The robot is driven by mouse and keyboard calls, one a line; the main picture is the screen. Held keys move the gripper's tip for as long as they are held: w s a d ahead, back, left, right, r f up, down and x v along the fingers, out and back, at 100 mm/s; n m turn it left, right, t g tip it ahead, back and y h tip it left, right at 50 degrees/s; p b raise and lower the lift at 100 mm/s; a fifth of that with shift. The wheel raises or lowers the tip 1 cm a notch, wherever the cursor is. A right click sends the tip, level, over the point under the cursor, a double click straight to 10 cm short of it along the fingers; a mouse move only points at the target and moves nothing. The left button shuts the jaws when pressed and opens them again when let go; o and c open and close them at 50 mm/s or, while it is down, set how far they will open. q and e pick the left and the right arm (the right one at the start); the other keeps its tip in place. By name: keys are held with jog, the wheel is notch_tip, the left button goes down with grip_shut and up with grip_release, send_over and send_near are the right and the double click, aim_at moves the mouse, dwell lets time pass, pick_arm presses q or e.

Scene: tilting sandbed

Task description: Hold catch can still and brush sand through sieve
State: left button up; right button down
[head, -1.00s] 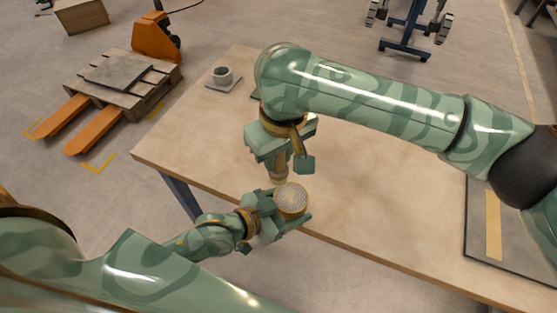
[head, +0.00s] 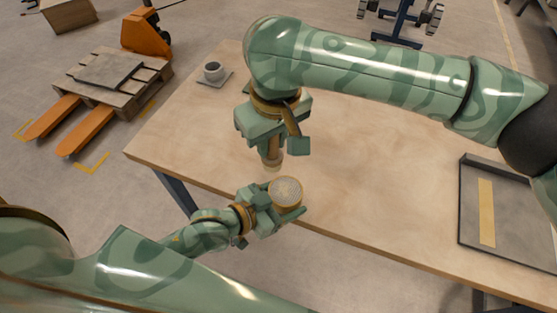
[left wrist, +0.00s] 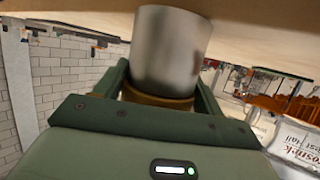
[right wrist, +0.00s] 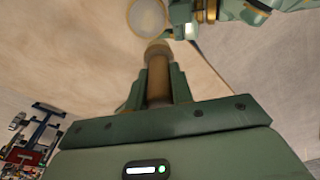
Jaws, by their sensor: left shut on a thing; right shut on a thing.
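The catch can, a grey metal cylinder (left wrist: 172,50), stands in my left gripper (head: 285,212), which is shut on it near the table's front edge. The round sieve (head: 286,190) with a tan rim sits on the can's top; its mesh is pale, with a tan patch near the middle. The sieve also shows in the right wrist view (right wrist: 147,18). My right gripper (head: 271,145) is shut on the brush (right wrist: 158,75), which has a brown handle and points down. Its pale tip (head: 272,167) is just behind and left of the sieve, apparently clear of the mesh.
A grey cup (head: 213,70) stands on a small square plate at the table's back left. A dark-edged tray (head: 470,215) with a yellow strip lies at the right. The middle of the wooden table (head: 345,180) is bare. A pallet truck is on the floor at left.

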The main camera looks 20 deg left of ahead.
aim_at(272, 163)
jog(key=shift+d+f, duration=0.1)
jog(key=shift+f, duration=3.7)
jog(key=shift+s+d+r, duration=0.15)
jog(key=shift+d+r, duration=0.05)
jog(key=shift+d, duration=0.8)
jog(key=shift+s+d+r, duration=0.1)
jog(key=shift+d+r, duration=0.05)
jog(key=shift+d, duration=0.9)
jog(key=shift+s+d+r, duration=0.15)
jog(key=shift+d+r, duration=0.05)
jog(key=shift+d, duration=0.8)
jog(key=shift+w+a, duration=0.15)
jog(key=shift+a, duration=1.35)
jog(key=shift+w+a, duration=0.15)
jog(key=shift+a, duration=1.5)
jog(key=shift+s+d, duration=0.15)
jog(key=shift+d, duration=1.45)
jog(key=shift+s+d, duration=0.15)
jog(key=shift+d, duration=1.4)
jog(key=shift+w+a+f, duration=0.15)
jog(key=shift+w+a, duration=0.05)
jog(key=shift+a, duration=1.3)
jog(key=shift+w+a+f, duration=0.1)
jog(key=shift+w+a, duration=0.05)
jog(key=shift+a, duration=1.35)
jog(key=shift+a+r, duration=0.1)
jog(key=shift+a, duration=0.1)
jog(key=shift+r, duration=3.45)
